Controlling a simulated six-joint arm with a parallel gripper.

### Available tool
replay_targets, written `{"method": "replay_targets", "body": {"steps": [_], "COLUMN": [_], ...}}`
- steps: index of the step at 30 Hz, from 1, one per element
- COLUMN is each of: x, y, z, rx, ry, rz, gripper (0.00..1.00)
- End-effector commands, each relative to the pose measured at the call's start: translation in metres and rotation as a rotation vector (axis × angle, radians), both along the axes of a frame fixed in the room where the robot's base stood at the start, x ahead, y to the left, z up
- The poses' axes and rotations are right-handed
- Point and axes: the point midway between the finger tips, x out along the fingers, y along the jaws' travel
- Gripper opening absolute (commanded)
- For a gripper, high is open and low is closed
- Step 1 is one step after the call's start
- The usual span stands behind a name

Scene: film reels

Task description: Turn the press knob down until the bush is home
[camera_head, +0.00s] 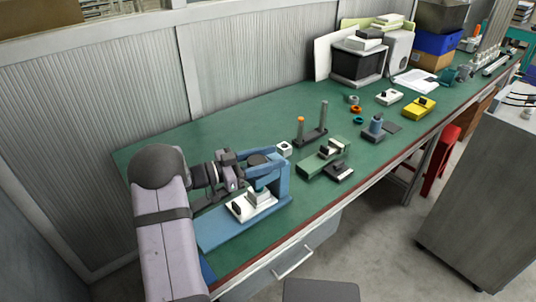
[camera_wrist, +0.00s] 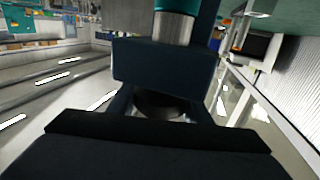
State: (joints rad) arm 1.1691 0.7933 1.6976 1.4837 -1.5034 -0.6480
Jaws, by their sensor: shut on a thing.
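The blue press (camera_head: 277,183) stands near the front left of the green bench. Its dark round press knob (camera_head: 258,160) is on top. My gripper (camera_head: 246,162) reaches in from the left at knob height and is shut on the knob. In the wrist view the dark knob (camera_wrist: 160,104) shows partly behind the dark gripper edge, with the press's dark blue crosspiece (camera_wrist: 168,66) and a metal cylinder (camera_wrist: 173,29) beyond it. A white block (camera_head: 257,204) sits under the press head. I cannot pick out the bush or tell how far in it is.
More small parts and a yellow box (camera_head: 419,107) lie farther along the bench.

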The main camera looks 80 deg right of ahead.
Motion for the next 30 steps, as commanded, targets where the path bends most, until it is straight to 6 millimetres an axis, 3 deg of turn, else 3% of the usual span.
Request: {"method": "replay_targets", "body": {"steps": [12,30], "x": [-0.004,-0.005], "y": [0.012,0.021], "z": [-0.001,0.003], "rx": [0.001,0.003], "ry": [-0.001,0.002], "rz": [-0.339,-0.568], "gripper": [0.22,0.22]}}
